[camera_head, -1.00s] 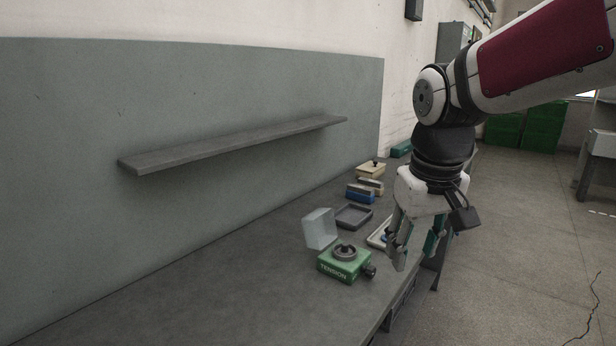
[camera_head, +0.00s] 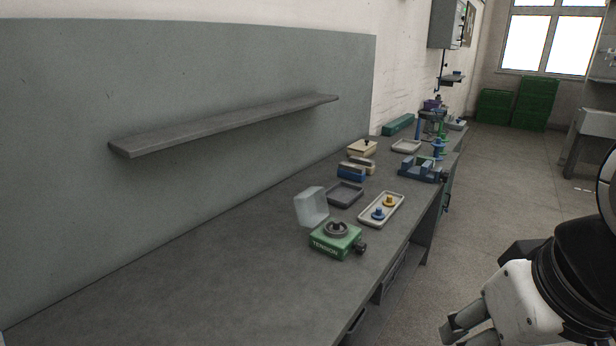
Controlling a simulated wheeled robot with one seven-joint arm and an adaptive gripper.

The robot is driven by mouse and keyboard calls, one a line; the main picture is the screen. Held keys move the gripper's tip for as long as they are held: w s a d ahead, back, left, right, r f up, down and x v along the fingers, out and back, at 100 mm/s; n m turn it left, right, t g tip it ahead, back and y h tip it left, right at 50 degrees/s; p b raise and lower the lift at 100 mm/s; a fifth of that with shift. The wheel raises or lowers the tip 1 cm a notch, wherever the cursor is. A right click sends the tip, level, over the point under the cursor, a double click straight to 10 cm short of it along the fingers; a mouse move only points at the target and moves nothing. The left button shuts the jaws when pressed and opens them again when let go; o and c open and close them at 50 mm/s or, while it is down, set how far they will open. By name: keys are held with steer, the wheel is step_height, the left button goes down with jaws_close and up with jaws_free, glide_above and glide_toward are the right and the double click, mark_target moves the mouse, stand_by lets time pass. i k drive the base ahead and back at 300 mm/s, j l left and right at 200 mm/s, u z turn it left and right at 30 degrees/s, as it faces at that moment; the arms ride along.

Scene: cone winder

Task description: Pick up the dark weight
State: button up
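A dark round piece (camera_head: 336,229), which looks like the dark weight, sits on top of the green box marked TENSION (camera_head: 337,243). A translucent cover (camera_head: 311,206) stands open behind the box, to its left. A pale tray (camera_head: 380,210) farther back holds a blue weight (camera_head: 377,214) and a yellow weight (camera_head: 390,201). My gripper (camera_head: 456,334) is at the bottom right, off the bench's front edge and well apart from the green box. Its fingers are partly cut off by the frame, so their opening is unclear. I see nothing held.
An empty dark tray (camera_head: 345,195) lies behind the pale tray. Blue and cream blocks (camera_head: 352,172), a blue fixture (camera_head: 421,169) and another pale tray (camera_head: 406,146) stand farther along the bench (camera_head: 220,265). A shelf (camera_head: 225,127) juts from the wall panel. The near bench is clear.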

mark_target(336, 228)
steer(key=i+l+u, duration=0.6)
steer(key=l, duration=0.35)
steer(key=i+l+u, duration=0.4)
steer(key=l, duration=0.45)
steer(key=i, duration=0.05)
